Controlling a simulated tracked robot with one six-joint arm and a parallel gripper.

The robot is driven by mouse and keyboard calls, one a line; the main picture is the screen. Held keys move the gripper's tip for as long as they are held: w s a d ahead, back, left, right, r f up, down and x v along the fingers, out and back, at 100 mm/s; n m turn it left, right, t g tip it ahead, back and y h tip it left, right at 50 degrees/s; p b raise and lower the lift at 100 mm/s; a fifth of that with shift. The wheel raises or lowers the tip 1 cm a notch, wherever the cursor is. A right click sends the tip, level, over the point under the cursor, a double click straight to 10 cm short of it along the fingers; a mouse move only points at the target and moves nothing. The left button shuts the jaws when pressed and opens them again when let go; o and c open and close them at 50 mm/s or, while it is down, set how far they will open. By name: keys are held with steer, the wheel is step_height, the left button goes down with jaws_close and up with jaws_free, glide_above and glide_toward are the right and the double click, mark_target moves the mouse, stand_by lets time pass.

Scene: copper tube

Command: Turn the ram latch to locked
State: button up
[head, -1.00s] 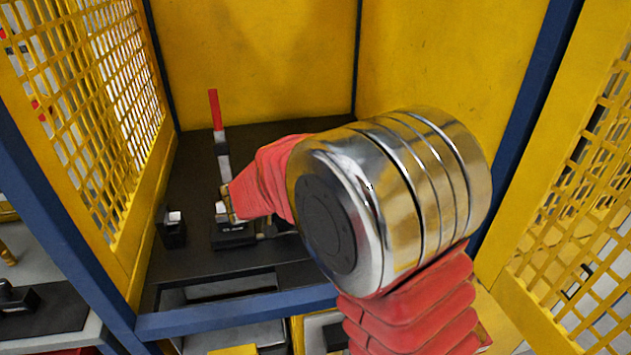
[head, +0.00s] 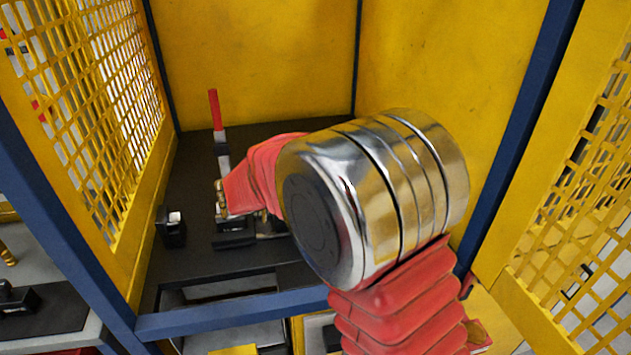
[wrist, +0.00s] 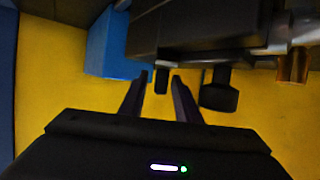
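My gripper's two dark fingers (wrist: 160,82) stand apart in the wrist view. A short dark peg (wrist: 162,78) shows between their tips, with small gaps at both sides. The peg hangs below a dark block-shaped fixture (wrist: 195,35); I cannot tell for sure whether it is the ram latch. A black knob (wrist: 219,92) is right of the fingers. In the head view, my red-sleeved arm reaches over the black fixture (head: 234,240) and partly hides it. An upright lever with a red top (head: 214,110) stands behind.
A small black block (head: 172,228) stands left of the fixture. Yellow panels (head: 260,60) close the back, and yellow mesh (head: 95,100) and blue posts frame the sides. A blue block (wrist: 108,45) and a copper-coloured piece (wrist: 293,66) flank the fixture in the wrist view.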

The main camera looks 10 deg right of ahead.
step_height(320, 180, up, 10)
steer(key=shift+f, duration=0.1)
stand_by(0.7)
